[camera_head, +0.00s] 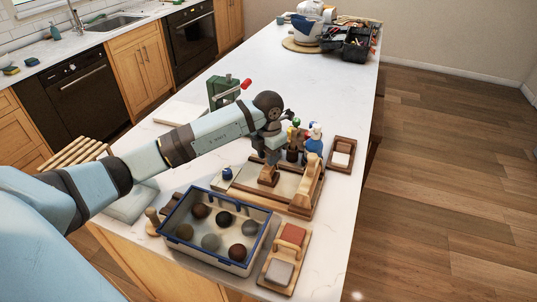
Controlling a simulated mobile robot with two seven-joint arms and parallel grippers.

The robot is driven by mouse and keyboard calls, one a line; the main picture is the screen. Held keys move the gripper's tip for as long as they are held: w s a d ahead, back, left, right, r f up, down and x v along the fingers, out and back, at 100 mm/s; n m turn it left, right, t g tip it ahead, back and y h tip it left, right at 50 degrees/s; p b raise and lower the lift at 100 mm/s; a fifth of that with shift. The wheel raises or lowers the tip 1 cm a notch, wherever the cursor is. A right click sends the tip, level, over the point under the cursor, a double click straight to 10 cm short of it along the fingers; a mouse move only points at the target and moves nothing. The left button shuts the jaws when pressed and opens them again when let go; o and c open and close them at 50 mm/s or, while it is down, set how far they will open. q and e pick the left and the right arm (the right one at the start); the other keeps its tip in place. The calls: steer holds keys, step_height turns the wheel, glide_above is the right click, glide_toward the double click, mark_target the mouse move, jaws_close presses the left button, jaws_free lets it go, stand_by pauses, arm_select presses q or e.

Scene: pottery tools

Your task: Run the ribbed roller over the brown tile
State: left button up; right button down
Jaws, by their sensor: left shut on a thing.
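My left arm reaches in from the left, and its gripper (270,163) points down over a wooden board (240,184) on the island. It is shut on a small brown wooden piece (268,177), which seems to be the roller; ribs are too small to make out. A reddish-brown tile (292,235) lies in a wooden holder (268,264) at the front, beside a grey tile (280,272). The gripper is behind and left of this tile, apart from it. My right gripper is out of view.
A blue-rimmed tray (185,247) with several clay balls stands front left. A light wooden stand (307,187) is right of the gripper, bottles (314,138) behind it. A framed white tile (341,154) lies right. The island's far middle (300,80) is clear.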

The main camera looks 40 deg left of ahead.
arm_select(q)
steer(key=shift+f, duration=0.15)
steer(key=shift+d, duration=0.15)
steer(key=shift+w+d, duration=0.15)
steer(key=shift+d, duration=0.55)
stand_by(0.3)
steer(key=shift+a, duration=0.65)
stand_by(0.4)
